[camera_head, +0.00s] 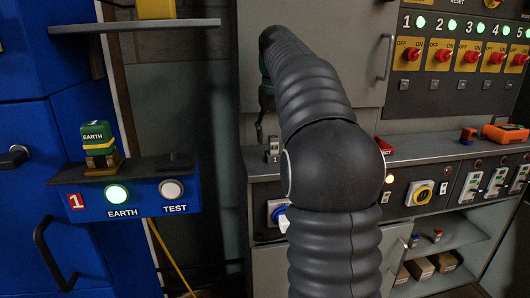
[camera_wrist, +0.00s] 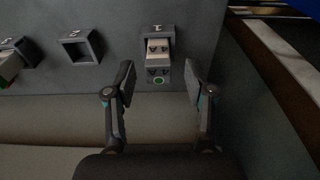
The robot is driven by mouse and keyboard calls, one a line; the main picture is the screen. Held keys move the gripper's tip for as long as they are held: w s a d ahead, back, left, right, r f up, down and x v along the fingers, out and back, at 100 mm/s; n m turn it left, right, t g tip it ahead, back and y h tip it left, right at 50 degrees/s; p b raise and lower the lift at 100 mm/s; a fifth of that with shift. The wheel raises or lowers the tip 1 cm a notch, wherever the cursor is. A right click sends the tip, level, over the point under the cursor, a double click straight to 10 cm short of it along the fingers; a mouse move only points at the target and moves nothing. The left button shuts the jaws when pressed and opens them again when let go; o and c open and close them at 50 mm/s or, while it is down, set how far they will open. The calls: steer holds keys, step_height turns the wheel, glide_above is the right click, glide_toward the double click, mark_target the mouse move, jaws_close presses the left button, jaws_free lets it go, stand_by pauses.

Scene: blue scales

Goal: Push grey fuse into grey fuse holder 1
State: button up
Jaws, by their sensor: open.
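In the wrist view, a light grey fuse (camera_wrist: 158,47) with arrow marks sits in the grey holder 1 (camera_wrist: 159,29) and sticks out toward me. A green round mark (camera_wrist: 159,81) shows on its near end. My gripper (camera_wrist: 160,78) is open, with one finger on each side of the fuse's near end and visible gaps to it. In the head view, part of my gripper (camera_head: 265,98) shows behind my arm. The grey block of holder 1 (camera_head: 273,155) is at the counter's left end, and my arm hides most of that area.
In the wrist view, holder 2 (camera_wrist: 82,47) is empty, and another holder at the left edge has a fuse (camera_wrist: 9,66) sticking out. In the head view, a blue panel with a shelf (camera_head: 125,166) stands at left. A red-switch panel (camera_head: 470,55) is at upper right.

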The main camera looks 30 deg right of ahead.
steer(key=shift+w+f, duration=0.1)
steer(key=shift+f, duration=1.1)
jaws_close()
steer(key=shift+r, duration=0.15)
